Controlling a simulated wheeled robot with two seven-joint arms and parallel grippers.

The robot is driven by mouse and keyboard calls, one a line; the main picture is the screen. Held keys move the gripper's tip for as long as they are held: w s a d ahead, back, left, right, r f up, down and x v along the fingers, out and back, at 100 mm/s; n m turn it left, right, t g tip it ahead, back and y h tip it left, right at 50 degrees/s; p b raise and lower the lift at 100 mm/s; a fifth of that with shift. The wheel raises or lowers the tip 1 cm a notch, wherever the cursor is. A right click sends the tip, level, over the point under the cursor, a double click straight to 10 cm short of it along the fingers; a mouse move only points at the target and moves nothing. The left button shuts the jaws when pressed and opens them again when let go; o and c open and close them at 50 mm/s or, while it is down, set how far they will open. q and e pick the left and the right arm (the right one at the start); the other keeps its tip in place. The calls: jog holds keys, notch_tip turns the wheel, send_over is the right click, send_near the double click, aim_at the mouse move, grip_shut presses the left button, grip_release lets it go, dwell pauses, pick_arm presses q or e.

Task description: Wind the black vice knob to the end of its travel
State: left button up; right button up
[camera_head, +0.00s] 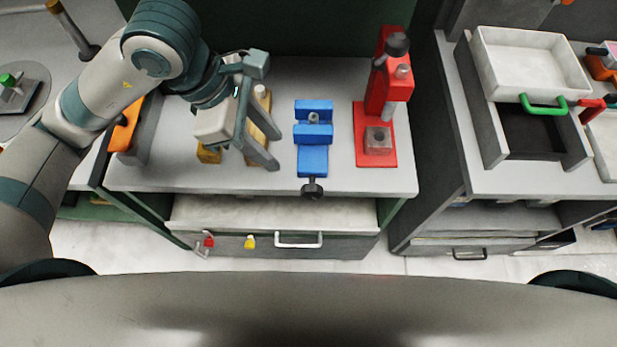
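The black vice knob (312,188) sits at the near end of the blue vice (313,158), close to the front edge of the grey workbench. The vice stands in the middle of the bench with its screw end facing me. My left gripper (266,112) is over the bench, to the left of the vice. Its two fingers are spread wide apart, with nothing held between them. It is apart from the knob, which lies to its right and nearer to me. My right gripper does not show.
A red press (375,130) stands right of the vice. A wooden block-like item (262,105) is partly hidden behind my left gripper. An orange-and-grey item (127,125) stands at the bench's left. A drawer with a white handle (298,241) is below. A white tray (530,65) is at right.

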aim_at(311, 187)
pick_arm(q)
jog(key=p+x, duration=0.4)
jog(key=x, duration=1.3)
jog(key=shift+d+f, duration=0.15)
jog(key=shift+d, duration=0.05)
grip_shut()
